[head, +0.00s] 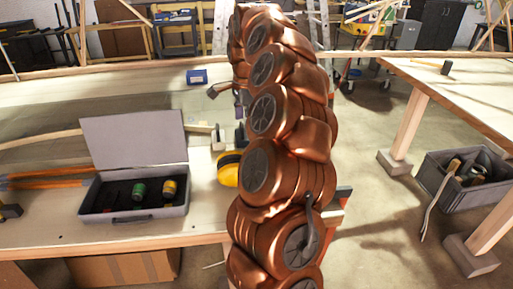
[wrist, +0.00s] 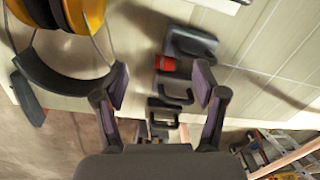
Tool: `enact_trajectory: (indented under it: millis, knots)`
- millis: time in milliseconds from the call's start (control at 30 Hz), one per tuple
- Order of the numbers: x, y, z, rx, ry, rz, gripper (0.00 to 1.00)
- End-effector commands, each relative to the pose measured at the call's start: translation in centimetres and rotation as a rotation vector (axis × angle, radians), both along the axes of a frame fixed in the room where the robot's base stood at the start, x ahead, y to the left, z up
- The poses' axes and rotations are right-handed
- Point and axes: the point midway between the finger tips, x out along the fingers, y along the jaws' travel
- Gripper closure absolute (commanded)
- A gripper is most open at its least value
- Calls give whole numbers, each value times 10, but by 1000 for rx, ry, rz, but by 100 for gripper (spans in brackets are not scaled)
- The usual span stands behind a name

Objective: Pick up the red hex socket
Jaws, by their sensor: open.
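The red hex socket (wrist: 165,63) shows in the wrist view as a small red piece on the pale bench top. It sits close against a dark grey object (wrist: 190,43), with dark handle-like pieces (wrist: 172,90) on its near side. My gripper (wrist: 162,73) is open and empty, its two fingers on either side of the line to the socket. I cannot tell how far above the bench the fingertips are. In the head view my copper-coloured arm covers that part of the bench, and I do not make out the socket there.
Yellow ear muffs (wrist: 78,14) with a dark band lie left of the fingers; they also show beside my arm in the head view (head: 228,168). An open grey case (head: 134,218) and a blue box (head: 197,76) are on the bench. A dark crate (head: 462,207) stands on the floor at right.

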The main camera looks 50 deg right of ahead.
Motion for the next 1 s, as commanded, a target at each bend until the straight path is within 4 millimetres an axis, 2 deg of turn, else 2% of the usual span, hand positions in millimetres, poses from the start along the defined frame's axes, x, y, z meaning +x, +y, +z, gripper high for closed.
enact_trajectory:
  millis: [33, 100, 200, 667, 1000]
  knots:
    - [-1, -13, -6, -1, 2, -56, 29]
    - [-4, -26, -11, -3, 6, -117, 29]
    - [-6, -35, -14, -4, 7, -164, 29]
    - [-5, -40, -43, -4, 8, -174, 29]
    - [-2, -46, -84, -2, 10, -173, 29]
